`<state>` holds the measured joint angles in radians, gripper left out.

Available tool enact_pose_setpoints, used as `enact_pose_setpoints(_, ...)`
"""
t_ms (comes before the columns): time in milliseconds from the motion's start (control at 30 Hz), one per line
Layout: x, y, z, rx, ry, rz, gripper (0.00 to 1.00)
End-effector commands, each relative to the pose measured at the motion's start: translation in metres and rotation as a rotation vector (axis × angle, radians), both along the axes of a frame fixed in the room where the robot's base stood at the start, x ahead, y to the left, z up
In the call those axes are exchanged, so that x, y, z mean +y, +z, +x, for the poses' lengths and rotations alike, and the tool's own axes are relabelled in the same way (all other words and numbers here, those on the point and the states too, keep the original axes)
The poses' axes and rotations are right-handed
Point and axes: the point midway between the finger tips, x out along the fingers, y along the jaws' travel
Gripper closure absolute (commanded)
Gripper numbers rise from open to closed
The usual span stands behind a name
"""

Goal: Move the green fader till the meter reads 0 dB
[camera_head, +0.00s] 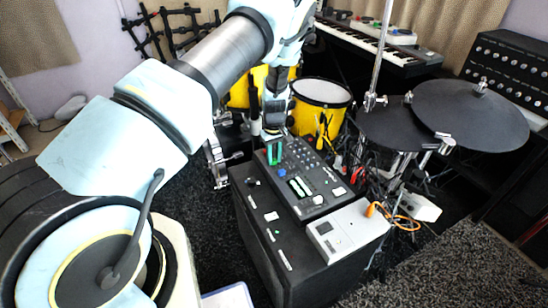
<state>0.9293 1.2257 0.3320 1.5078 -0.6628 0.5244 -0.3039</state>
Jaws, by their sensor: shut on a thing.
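My gripper (271,132) points down at the back left of a dark mixer panel (325,190). Its fingers are shut at the panel and on the green fader, whose cap is too small and covered to make out. A bright green upright bar in a dark frame (274,153) shows just in front of the fingers; it looks like the level meter, but its scale and reading are too small to read. Pale lit strips (299,186) show lower on the panel.
The mixer sits on a black case (293,268) with a light grey box (345,230) at its front right. A blue knob (283,172) is close to the gripper. Yellow drums (320,93), black pads (470,115) and cables crowd behind and right. Dark carpet lies at front right.

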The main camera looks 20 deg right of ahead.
Motion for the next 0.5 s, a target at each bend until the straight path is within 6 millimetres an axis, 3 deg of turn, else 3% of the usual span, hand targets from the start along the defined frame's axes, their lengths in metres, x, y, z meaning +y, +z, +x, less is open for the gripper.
enact_pose_setpoints(133, -0.004, -0.001, 0.001, 0.000, -0.001, -0.001, 1.00)
enact_pose_setpoints(333, -0.030, -0.002, 0.003, -0.001, -0.003, -0.001, 1.00)
enact_pose_setpoints(500, -0.030, 0.001, 0.003, -0.001, 0.000, 0.000, 1.00)
